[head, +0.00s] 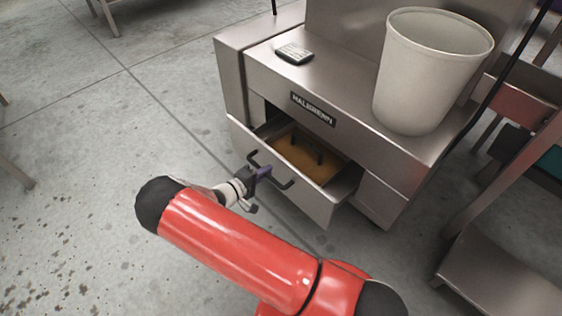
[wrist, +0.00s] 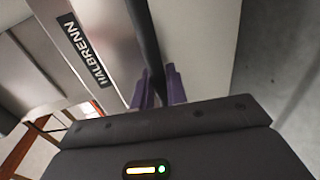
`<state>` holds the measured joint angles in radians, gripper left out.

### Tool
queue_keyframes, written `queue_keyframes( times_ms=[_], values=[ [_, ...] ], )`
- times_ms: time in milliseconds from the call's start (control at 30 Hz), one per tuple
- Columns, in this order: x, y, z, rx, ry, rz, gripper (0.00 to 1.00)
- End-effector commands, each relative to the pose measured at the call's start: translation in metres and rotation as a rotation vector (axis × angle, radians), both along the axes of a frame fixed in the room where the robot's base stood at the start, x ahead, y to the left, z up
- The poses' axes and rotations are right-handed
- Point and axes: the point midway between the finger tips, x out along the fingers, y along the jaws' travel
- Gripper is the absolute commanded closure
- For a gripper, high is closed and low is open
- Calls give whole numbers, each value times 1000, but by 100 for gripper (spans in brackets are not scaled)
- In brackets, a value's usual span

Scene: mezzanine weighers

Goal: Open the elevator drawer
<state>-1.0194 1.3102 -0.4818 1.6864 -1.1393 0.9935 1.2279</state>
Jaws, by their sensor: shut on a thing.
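The drawer (head: 290,194) of the steel HALBRENN machine (head: 265,72) stands partly open, pulled out from the front below the nameplate. Inside it I see a brownish bottom and two small dark upright pieces. A dark bar handle (head: 284,184) runs along the drawer front. My gripper (head: 262,173) is at the handle, with its purple fingers shut on the bar. In the wrist view the dark handle bar (wrist: 145,45) passes between the purple fingertips (wrist: 158,88). The fingers hide part of the handle.
A steel rack (head: 500,285) with shelves stands at the right.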

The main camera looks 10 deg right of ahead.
Motion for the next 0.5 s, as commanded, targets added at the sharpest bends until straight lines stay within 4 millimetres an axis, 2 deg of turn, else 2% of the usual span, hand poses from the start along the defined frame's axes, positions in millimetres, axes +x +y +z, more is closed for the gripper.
queue_keyframes(
  times_ms=[33, 200, 500],
  values=[
    [-10, 14, -3, 3, 3, 4, 100],
    [-38, 52, -4, 3, 3, 4, 100],
    [-80, 110, -4, 3, 3, 3, 100]
  ],
)
